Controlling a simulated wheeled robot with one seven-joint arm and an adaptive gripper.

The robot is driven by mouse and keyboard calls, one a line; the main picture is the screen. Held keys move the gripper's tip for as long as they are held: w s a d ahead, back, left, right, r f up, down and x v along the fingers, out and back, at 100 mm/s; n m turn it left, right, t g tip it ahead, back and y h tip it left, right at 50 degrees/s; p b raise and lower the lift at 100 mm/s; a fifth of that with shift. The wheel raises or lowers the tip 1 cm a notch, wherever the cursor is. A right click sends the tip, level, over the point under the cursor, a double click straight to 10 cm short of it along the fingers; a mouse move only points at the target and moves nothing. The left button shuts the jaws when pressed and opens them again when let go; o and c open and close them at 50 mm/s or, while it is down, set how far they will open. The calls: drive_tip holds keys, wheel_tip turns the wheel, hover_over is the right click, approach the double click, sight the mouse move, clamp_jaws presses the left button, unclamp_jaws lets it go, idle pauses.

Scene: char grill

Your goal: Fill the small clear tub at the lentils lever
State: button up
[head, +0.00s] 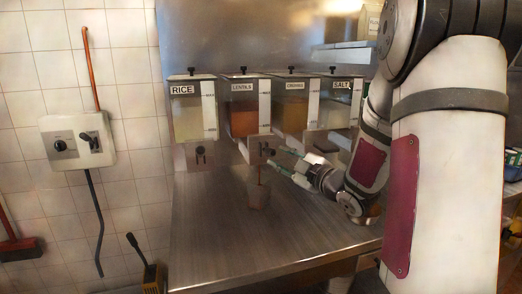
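The lentils dispenser (244,118) is a clear box with orange-brown contents, labelled LENTILS, second from the left. Its lever (267,151) is a small dark part on the plate below the box. The small clear tub (258,196) stands on the steel counter under this dispenser and looks brownish inside. A thin brown streak runs from the outlet down to the tub. My gripper (276,158) comes from the right, its two fingers apart, with the tips at or close to the lever. I cannot tell whether they touch it.
The rice dispenser (192,112) is to the left; the onions dispenser (292,108) and salt dispenser (340,112) are to the right. The steel counter (215,245) is clear in front and left. A switch box (77,141) hangs on the tiled wall.

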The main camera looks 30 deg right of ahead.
drive_tip(key=w, duration=0.9)
drive_tip(key=shift+w+a, duration=0.15)
drive_tip(key=shift+w, duration=0.2)
clamp_jaws()
